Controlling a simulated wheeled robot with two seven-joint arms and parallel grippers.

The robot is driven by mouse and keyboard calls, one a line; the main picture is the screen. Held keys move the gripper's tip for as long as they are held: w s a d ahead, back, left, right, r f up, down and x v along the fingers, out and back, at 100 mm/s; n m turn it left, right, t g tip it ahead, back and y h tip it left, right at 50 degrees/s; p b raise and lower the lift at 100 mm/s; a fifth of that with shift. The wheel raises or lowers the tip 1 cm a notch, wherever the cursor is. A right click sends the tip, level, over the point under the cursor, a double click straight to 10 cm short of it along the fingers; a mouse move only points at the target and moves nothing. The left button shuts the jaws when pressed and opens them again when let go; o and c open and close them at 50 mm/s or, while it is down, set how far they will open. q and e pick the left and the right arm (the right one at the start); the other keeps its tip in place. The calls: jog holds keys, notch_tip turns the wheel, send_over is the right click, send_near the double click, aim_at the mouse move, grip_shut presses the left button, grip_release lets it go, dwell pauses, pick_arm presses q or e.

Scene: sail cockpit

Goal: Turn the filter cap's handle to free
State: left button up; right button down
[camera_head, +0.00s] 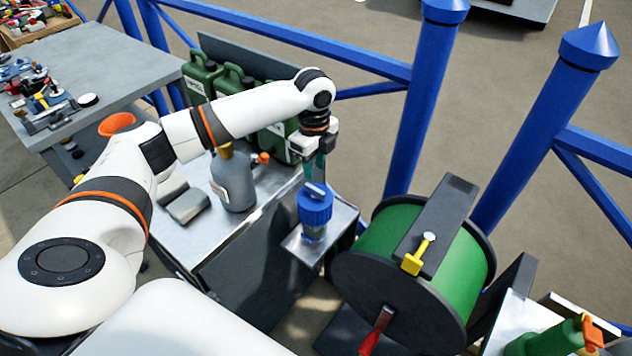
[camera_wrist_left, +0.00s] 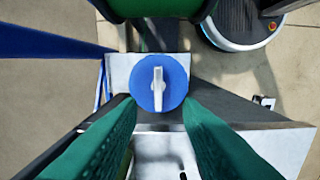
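The filter cap (camera_head: 314,207) is a blue, ribbed round cap on a filter body, above a small metal shelf. A pale bar handle (camera_wrist_left: 158,88) stands across the middle of its top. In the left wrist view the handle runs up and down the picture, in the middle of the cap (camera_wrist_left: 174,72). My left gripper (camera_head: 315,168) hangs just above the cap, pointing down. In the left wrist view its green fingers (camera_wrist_left: 158,108) are spread wide, one on each side of the handle, with nothing between them. I cannot tell any contact. My right gripper is not in view.
A grey bottle (camera_head: 234,180) and green canisters (camera_head: 232,80) stand on the metal bench left of the cap. A green hose reel (camera_head: 390,252) stands close on the right. Blue railing posts (camera_head: 424,100) rise behind.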

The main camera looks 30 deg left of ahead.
aim_at(315, 188)
pick_arm(q)
notch_tip(315, 188, down, 6)
jog(key=shift+w+f, duration=0.1)
jog(key=shift+f, duration=0.6)
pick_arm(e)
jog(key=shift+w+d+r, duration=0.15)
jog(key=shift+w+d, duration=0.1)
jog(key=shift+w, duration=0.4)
pick_arm(q)
grip_shut()
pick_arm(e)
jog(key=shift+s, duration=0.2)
